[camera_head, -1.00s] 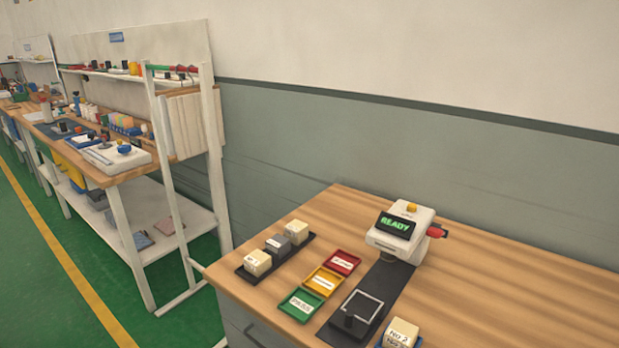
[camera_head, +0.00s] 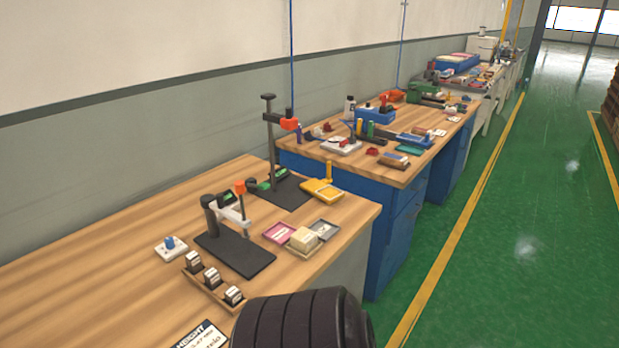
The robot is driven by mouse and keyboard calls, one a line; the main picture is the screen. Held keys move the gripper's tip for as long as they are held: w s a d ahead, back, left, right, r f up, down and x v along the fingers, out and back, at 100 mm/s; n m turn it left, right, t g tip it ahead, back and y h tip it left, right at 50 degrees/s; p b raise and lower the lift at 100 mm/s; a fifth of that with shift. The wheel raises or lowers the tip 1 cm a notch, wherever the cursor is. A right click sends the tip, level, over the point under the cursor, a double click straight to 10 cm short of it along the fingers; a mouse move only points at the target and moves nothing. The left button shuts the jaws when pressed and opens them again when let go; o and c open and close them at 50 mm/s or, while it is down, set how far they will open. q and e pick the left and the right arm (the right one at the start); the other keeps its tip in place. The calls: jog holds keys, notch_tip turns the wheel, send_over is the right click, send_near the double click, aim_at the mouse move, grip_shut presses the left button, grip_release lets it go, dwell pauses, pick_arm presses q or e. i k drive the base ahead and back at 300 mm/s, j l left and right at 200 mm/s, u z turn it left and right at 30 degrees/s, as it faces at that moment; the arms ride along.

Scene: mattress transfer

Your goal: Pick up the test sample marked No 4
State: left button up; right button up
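No block with a readable No 4 mark shows. A cream block (camera_head: 304,239) sits in a shallow tray near the right edge of the near wooden table (camera_head: 110,235); its marking is too small to read. Several small black-and-white blocks, one of them at the front end (camera_head: 234,295), stand in a row on a wooden rack (camera_head: 217,295); their labels cannot be read. Neither of my grippers shows a fingertip in this view.
A black stand with a clamp (camera_head: 236,254) and a taller gauge stand (camera_head: 271,150) rise from the table. A height card (camera_head: 203,338) lies at the front. A black ribbed shape (camera_head: 305,322) covers the bottom middle. Green floor (camera_head: 455,280) is open at right.

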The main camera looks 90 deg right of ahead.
aim_at(304, 241)
jog(key=k+z, duration=0.1)
jog(key=z, duration=2.55)
